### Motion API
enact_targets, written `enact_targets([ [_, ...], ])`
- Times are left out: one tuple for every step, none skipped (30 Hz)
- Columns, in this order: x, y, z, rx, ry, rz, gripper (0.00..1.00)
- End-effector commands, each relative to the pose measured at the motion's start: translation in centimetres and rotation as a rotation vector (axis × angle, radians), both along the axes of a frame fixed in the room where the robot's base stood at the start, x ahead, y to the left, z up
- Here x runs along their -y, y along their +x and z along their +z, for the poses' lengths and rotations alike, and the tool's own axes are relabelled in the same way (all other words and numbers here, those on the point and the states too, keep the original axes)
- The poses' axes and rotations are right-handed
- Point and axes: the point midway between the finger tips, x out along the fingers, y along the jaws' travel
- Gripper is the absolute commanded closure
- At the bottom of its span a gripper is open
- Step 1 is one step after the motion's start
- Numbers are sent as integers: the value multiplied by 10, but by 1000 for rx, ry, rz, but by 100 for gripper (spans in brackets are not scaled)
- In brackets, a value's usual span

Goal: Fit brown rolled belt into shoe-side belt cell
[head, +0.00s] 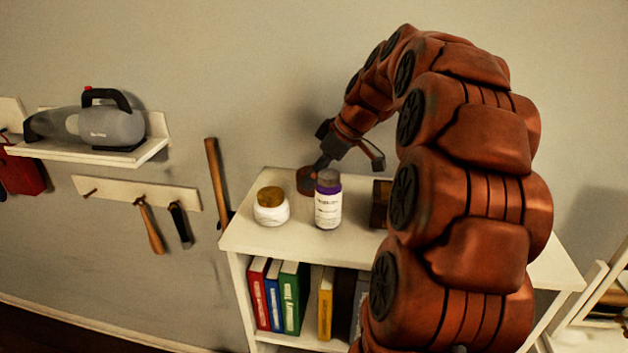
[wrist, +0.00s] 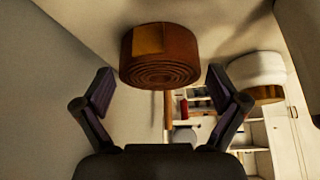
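In the wrist view the belt (wrist: 160,62) shows as a coiled roll with a lighter tan patch, just beyond my fingertips. My gripper (head: 348,158) is at the belt's right in the head view, with one finger near or over it; contact is unclear. In the wrist view my gripper (wrist: 161,85) has its fingers spread wide with nothing between them. I cannot make out the shoe-side belt cell in either view.
A white jar with a gold lid (head: 271,210) and a purple-capped bottle (head: 328,205) stand in front of the belt on the shelf top (head: 290,240). A dark brown box (head: 380,205) is partly hidden by my arm. Books (head: 290,298) fill the shelf below.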

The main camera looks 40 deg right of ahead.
Motion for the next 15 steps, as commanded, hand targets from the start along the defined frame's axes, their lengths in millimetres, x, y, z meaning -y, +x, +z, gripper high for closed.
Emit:
enact_targets([
  [0, 0, 0, 0, 0, 0, 14],
  [0, 0, 0, 0, 0, 0, 17],
  [0, 0, 0, 0, 0, 0, 21],
  [0, 0, 0, 0, 0, 0, 24],
  [0, 0, 0, 0, 0, 0, 27],
  [0, 0, 0, 0, 0, 0, 31],
  [0, 0, 0, 0, 0, 0, 34],
  [0, 0, 0, 0, 0, 0, 38],
  [0, 0, 0, 0, 0, 0, 42],
  [0, 0, 0, 0, 0, 0, 45],
  [0, 0, 0, 0, 0, 0, 48],
  [0, 0, 0, 0, 0, 0, 52],
  [0, 0, 0, 0, 0, 0, 55],
  [0, 0, 0, 0, 0, 0, 58],
  [0, 0, 0, 0, 0, 0, 62],
])
